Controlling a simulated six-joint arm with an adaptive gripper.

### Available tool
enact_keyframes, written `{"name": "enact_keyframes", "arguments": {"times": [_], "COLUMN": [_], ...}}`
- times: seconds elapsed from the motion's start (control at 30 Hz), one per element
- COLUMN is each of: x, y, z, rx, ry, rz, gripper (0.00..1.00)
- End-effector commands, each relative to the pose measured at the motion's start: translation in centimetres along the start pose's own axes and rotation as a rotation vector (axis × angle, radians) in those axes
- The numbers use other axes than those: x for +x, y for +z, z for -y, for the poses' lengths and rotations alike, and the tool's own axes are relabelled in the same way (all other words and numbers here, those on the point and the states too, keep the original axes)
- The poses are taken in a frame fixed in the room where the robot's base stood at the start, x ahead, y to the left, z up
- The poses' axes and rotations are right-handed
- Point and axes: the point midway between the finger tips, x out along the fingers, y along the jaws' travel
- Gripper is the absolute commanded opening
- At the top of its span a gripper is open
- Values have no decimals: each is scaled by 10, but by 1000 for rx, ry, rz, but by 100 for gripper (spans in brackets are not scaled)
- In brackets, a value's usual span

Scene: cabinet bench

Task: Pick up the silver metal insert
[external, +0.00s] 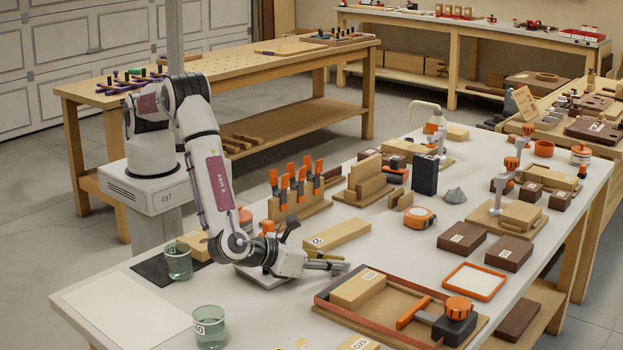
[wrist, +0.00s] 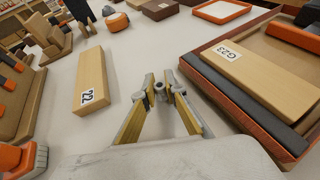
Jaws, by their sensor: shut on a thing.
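My gripper (external: 335,263) is low over the white bench top, between a pale wooden block and a framed tray. In the wrist view its two fingertips (wrist: 167,92) are close together, closed on a small grey metal piece (wrist: 161,88), which looks like the silver metal insert. The fingers hide most of it, so its full shape does not show. I cannot tell whether it touches the bench. In the external view the insert is too small to make out clearly at the fingertips.
The pale wooden block labelled 22 (wrist: 91,82) lies left of my gripper in the wrist view. The framed tray (wrist: 205,80) with block G23 (wrist: 255,78) is close on the right. An orange tape measure (external: 420,217) lies farther back. Bare bench lies ahead of the fingertips.

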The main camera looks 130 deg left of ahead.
Motion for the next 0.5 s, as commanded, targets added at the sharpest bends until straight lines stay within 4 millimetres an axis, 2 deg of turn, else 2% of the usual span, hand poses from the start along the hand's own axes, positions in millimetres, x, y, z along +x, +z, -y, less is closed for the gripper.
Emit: {"name": "enact_keyframes", "arguments": {"times": [0.27,0.5], "x": [-8,-19], "y": [19,47], "z": [0,0], "rx": [-3,-3], "ry": [-1,-1], "rz": [1,0], "gripper": [0,0]}}
